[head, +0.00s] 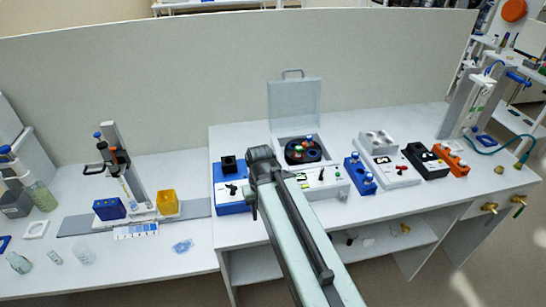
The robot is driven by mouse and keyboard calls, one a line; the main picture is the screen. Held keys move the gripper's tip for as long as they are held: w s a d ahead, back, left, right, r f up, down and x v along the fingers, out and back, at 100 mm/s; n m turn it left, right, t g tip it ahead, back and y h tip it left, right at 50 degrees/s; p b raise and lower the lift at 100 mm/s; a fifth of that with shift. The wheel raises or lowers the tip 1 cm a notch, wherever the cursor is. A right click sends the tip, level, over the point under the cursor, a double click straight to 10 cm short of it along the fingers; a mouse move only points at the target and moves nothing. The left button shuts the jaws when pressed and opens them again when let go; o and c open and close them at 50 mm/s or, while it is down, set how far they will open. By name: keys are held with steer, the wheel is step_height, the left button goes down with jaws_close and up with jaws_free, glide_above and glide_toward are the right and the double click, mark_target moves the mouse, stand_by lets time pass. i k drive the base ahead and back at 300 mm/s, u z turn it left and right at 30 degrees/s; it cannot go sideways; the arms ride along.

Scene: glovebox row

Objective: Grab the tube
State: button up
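Which tube is meant I cannot tell. Small capped tubes appear to sit in a blue rack (360,178) right of the centrifuge and in an orange rack (453,160) farther right. The open centrifuge (322,182) has its grey lid (295,105) raised. Its dark rotor (303,153) shows small coloured spots that may be tube caps. My arm rises from the bottom centre, and its dark joint lies in front of the centrifuge's left side. My gripper's fingers do not show; they may be hidden behind the arm. Part of the centrifuge is hidden too.
A blue device (231,190) stands left of the centrifuge. A white device (388,168) and a black block (428,162) stand to its right. The lower left bench holds a pipette stand (120,165), a blue box (109,209) and a yellow box (168,203). A tall partition (180,70) closes the back.

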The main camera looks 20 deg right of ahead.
mark_target(298, 149)
steer(key=u, duration=3.15)
steer(key=k, duration=2.25)
steer(key=z, duration=0.6)
steer(key=i, duration=1.05)
steer(key=u, duration=0.1)
